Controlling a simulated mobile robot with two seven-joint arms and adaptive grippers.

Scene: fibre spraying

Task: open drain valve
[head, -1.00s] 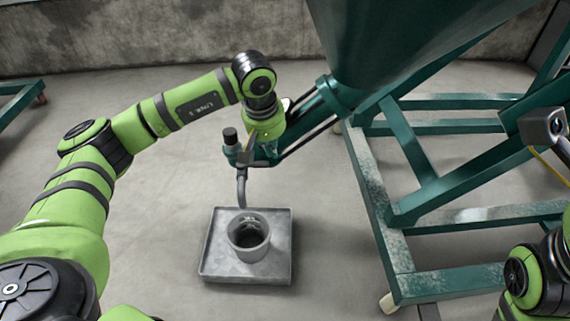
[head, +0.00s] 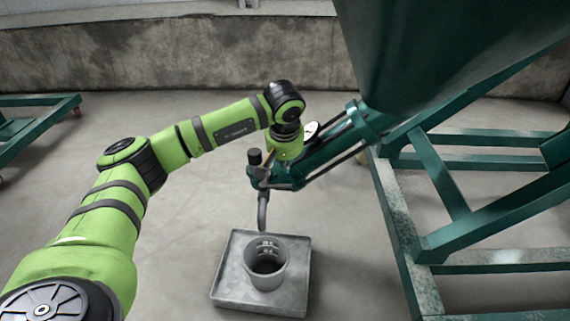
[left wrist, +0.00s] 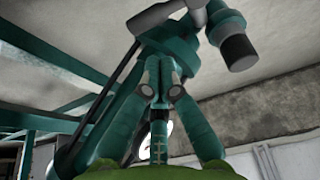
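The drain valve (head: 256,174) sits at the lower end of the slanting teal pipe (head: 334,152) under the large teal hopper. It has a dark upright cap, and a grey bent spout (head: 263,212) points down from it. My left gripper (left wrist: 160,68) reaches down at the valve, with its fingers mostly hidden in the head view by its wrist and the pipe. In the left wrist view the teal fingers converge close together near the valve's grey fittings (left wrist: 190,18). Whether they grip anything is unclear. My right gripper is out of view.
A grey cup (head: 266,268) with scale marks inside stands in a square metal tray (head: 232,290) on the floor below the spout. The hopper's teal frame (head: 405,230) stands at right. Another teal frame (head: 40,120) is at far left. The floor between is clear.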

